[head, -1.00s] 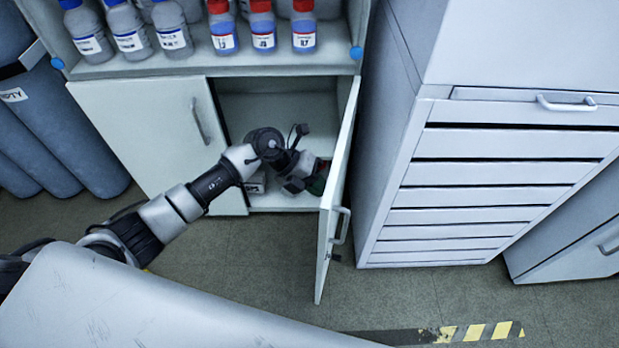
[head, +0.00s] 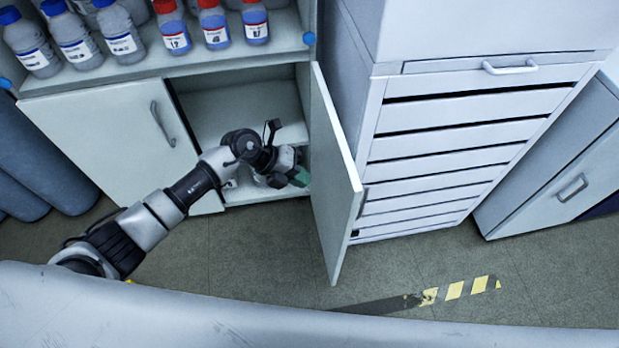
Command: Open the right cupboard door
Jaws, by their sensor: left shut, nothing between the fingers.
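The right cupboard door (head: 332,175) stands wide open, swung out from its hinge on the right side of the cupboard. I see its inner face. Its handle (head: 361,203) shows at the free edge, on the outer side. My left gripper (head: 302,178) is shut and empty. It is in front of the open right compartment, close to the inner face of the door; I cannot tell whether it touches. The left cupboard door (head: 110,140) is closed, with a vertical handle (head: 162,124). My right gripper is out of view.
Bottles with blue caps (head: 70,38) and red caps (head: 213,25) stand on the shelf above. A drawer cabinet (head: 455,150) stands just right of the door. Dark rolls (head: 40,160) are at the left. The floor (head: 270,255) in front is clear.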

